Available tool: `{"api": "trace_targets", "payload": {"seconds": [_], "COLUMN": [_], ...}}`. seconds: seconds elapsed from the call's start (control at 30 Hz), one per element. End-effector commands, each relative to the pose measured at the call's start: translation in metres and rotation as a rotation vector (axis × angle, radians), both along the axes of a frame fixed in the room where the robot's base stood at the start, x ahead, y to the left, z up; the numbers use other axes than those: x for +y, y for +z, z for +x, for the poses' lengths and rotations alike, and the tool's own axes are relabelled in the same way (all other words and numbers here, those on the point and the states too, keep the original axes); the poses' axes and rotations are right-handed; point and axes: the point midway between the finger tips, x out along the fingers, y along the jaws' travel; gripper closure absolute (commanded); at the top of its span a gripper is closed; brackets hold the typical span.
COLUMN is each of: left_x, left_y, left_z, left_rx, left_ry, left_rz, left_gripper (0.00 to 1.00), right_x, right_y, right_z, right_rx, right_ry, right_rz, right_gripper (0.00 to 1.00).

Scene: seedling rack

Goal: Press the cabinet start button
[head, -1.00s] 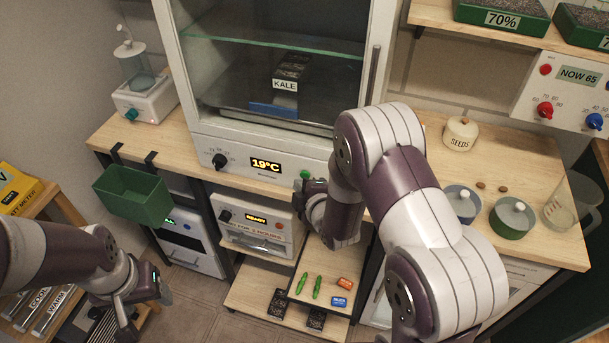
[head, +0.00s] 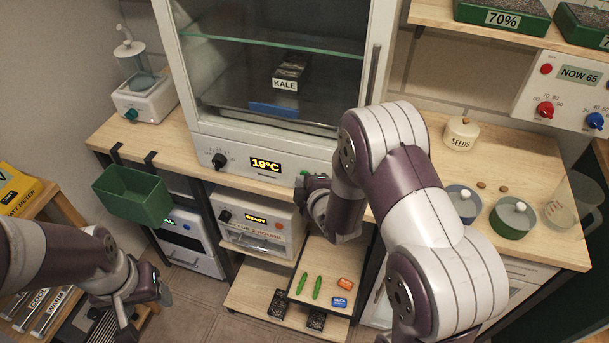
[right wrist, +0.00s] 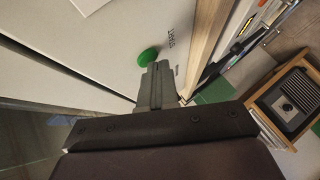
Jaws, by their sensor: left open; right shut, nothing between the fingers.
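The cabinet (head: 265,150) is a white, glass-fronted unit with a 19°C display (head: 265,164) and a black knob (head: 219,160) on its lower panel. Its green start button (head: 304,174) is at the right end of that panel, partly covered by my right gripper (head: 307,180). In the right wrist view, the green button (right wrist: 148,57) is right at the tips of my shut, empty right gripper (right wrist: 155,68). I cannot tell whether they touch or how far the button is pressed. My left gripper (head: 146,303) is open and empty at the lower left, far from the cabinet.
A seed jar (head: 461,134) and lidded pots stand on the right counter (head: 545,245). A green bin (head: 133,194) hangs at the left counter edge. A smaller unit showing READY (head: 255,220) sits below the cabinet, with a shelf of small items (head: 325,262) beside it.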

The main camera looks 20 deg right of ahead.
Motion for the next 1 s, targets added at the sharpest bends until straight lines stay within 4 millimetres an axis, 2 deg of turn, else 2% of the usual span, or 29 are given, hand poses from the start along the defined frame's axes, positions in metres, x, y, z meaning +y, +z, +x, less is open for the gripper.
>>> {"api": "trace_targets", "payload": {"seconds": [0.47, 1.0], "left_x": [0.0, 0.0], "left_y": [-0.001, 0.0], "left_z": [0.0, 0.0], "left_rx": [0.0, 0.0], "left_ry": [0.0, 0.0], "left_rz": [0.0, 0.0], "left_gripper": [0.36, 0.36], "right_x": [-0.001, 0.008], "right_y": [0.0, 0.0], "right_z": [0.002, -0.011], "right_rx": [0.0, 0.0], "right_ry": [0.0, 0.0], "right_rz": [0.0, 0.0], "right_gripper": [1.0, 1.0]}}
